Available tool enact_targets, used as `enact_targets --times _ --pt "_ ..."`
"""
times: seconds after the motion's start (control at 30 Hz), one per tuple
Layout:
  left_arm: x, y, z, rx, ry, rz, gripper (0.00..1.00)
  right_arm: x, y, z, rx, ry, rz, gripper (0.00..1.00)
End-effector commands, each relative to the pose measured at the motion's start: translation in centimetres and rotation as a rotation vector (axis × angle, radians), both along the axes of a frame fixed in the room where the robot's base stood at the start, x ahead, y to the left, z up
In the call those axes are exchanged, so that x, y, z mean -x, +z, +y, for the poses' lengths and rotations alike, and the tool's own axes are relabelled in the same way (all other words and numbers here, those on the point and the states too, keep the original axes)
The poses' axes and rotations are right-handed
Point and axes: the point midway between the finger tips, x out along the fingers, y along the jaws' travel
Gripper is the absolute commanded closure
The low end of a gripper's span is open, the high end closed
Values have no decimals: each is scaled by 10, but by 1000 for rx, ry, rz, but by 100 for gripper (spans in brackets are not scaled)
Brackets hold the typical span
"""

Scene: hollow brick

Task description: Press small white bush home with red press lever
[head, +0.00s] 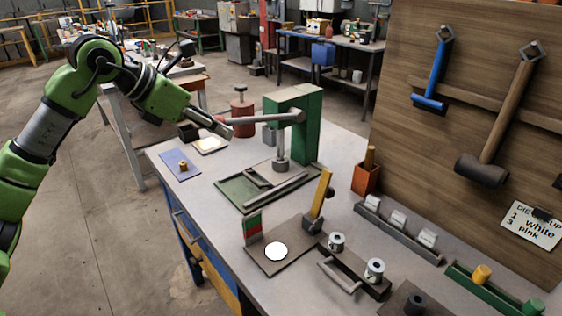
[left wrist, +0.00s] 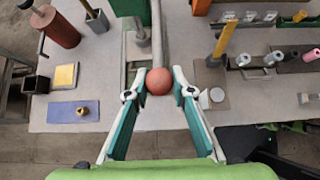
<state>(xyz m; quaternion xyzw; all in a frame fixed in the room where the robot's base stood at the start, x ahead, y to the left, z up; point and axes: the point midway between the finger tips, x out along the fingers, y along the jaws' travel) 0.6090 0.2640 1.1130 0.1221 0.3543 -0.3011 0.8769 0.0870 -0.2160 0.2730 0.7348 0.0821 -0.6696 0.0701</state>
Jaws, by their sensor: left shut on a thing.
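The green press (head: 309,125) stands at the back of the bench, its grey lever (head: 258,120) reaching out to the left. My left gripper (head: 218,126) is at the lever's outer end. In the left wrist view, the lever's red ball knob (left wrist: 158,82) sits between the fingertips of this gripper (left wrist: 160,88), which is shut on it. The press ram (head: 281,150) hangs over the green base (head: 238,198); I cannot make out a bush beneath it. A white round piece (head: 275,251), perhaps the white bush, is on a brown plate (head: 262,268). My right gripper is not in view.
A red canister (head: 240,116) stands close behind my left gripper. A blue mat (head: 180,165) with a small brass part lies left. A yellow-handled tool (head: 320,195), a rack of white rolls (head: 398,219) and a tray of metal rolls (head: 375,270) occupy the right and front.

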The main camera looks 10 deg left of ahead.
Motion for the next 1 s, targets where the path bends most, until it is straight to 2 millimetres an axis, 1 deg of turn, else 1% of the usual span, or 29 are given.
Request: enact_targets --times 0.03,0.17,0.33,0.53,1.0 --pt "3 -12 1 -7 -3 16 100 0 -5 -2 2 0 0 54" --pt "3 -14 1 -7 -3 16 100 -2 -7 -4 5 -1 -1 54" --pt "3 -13 1 -7 -3 16 100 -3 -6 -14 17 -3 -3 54" --pt "3 -14 1 -7 -3 16 100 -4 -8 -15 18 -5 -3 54" --pt "5 -38 2 -6 -3 17 100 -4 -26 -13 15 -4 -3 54"
